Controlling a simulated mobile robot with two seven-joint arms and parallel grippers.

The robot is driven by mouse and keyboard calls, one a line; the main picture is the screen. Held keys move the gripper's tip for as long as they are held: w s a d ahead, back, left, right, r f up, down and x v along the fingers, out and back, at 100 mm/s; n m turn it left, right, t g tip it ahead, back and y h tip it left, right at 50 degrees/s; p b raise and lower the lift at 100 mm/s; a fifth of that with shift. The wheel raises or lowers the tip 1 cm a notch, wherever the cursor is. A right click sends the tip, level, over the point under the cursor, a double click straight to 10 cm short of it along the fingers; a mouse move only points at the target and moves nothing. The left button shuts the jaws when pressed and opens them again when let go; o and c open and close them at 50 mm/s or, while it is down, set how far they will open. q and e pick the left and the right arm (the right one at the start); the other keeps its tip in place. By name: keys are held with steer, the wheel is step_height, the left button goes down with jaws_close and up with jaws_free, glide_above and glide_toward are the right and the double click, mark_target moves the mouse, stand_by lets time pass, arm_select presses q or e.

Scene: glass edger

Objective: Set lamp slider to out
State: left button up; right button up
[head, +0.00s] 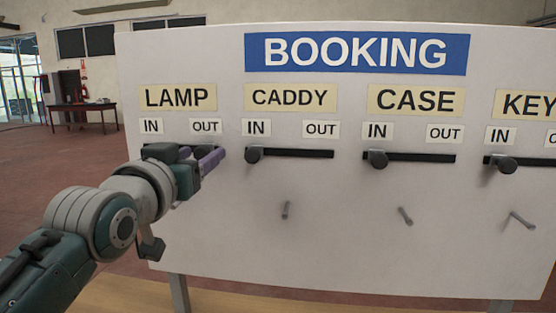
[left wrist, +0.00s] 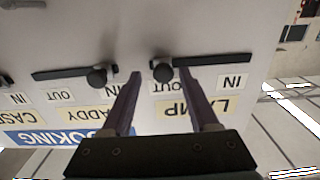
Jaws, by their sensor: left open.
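The lamp slider's dark round knob (left wrist: 163,71) shows in the left wrist view, which is upside down. It sits at the OUT end of its black slot (left wrist: 225,60), away from the IN label (left wrist: 232,82). My left gripper (head: 212,158) is in front of the lamp slot in the head view and hides most of the knob there. In the left wrist view its purple fingers (left wrist: 161,74) are open, one on each side of the knob; I cannot tell whether either touches it. The LAMP sign (head: 178,98) and OUT label (head: 206,127) are above. My right gripper is not in view.
On the same white board (head: 340,245), the caddy knob (head: 254,155), case knob (head: 377,159) and key knob (head: 504,163) sit at their IN ends. Several small pegs, one under the caddy slot (head: 285,210), stick out lower down. A table (head: 82,110) stands far behind at left.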

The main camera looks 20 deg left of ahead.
arm_select(q)
steer(key=b+v, duration=0.2)
steer(key=v, duration=0.7)
steer(key=shift+s, duration=0.15)
steer(key=shift+d, duration=0.1)
